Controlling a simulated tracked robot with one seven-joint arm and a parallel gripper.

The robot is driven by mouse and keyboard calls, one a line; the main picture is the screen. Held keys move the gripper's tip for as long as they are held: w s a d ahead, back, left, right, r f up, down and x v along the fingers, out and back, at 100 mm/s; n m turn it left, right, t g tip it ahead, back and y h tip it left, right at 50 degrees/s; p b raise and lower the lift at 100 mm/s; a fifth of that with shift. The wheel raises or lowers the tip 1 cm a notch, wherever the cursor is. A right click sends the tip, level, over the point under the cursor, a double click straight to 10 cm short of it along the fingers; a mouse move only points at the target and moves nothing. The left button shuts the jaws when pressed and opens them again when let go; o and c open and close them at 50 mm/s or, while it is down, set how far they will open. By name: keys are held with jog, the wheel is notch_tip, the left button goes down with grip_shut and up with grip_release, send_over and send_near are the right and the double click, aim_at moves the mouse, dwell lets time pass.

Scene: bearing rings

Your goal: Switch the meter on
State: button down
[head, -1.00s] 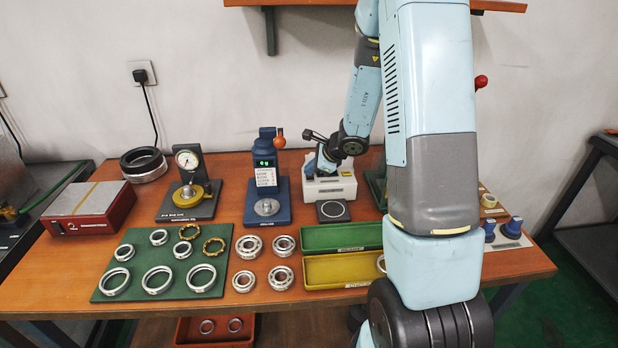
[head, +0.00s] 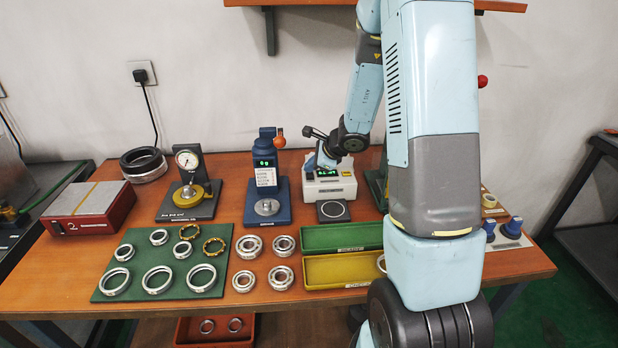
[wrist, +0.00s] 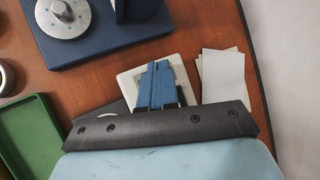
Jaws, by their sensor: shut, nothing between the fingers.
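The meter (head: 331,187) is a small white box on the table, right of the blue instrument, with a dark square pad (head: 333,211) bearing a pale ring at its front. Its display (head: 327,173) is lit with green characters. My gripper (head: 311,164) is at the meter's top left, close to the display; I cannot tell whether it touches. In the wrist view my blue fingers (wrist: 157,72) are together and empty over the white meter (wrist: 132,85). Any switch under the fingers is hidden.
The blue instrument (head: 266,185) stands close on the left. A green tray (head: 340,237) and a yellow tray (head: 343,270) lie in front. White paper slips (wrist: 222,75) lie beside the meter. A shelf (head: 305,3) hangs above.

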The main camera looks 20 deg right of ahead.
aim_at(311, 176)
jog(key=shift+r, duration=0.1)
jog(key=shift+w+r, duration=0.15)
jog(key=shift+r, duration=1.1)
jog(key=shift+w+r, duration=0.15)
jog(key=shift+r, duration=1.05)
jog(key=s+a+r+n+g, duration=0.1)
jog(key=s+a+r+n, duration=0.2)
jog(key=s+r+n, duration=0.4)
jog(key=s+a+r+n, duration=0.3)
jog(key=s+r+n, duration=0.2)
jog(key=s+r, duration=0.3)
jog(key=s+d+r+n+h, duration=0.2)
jog(key=s+r+n, duration=0.1)
jog(key=s, duration=0.6)
jog(key=s+d+r+n+h, duration=0.2)
jog(key=s+n, duration=0.4)
jog(key=s, duration=0.3)
notch_tip(311, 176, up, 2)
jog(key=shift+s+d+r+h, duration=0.15)
jog(key=shift+d+h, duration=0.25)
jog(key=shift+d, duration=0.4)
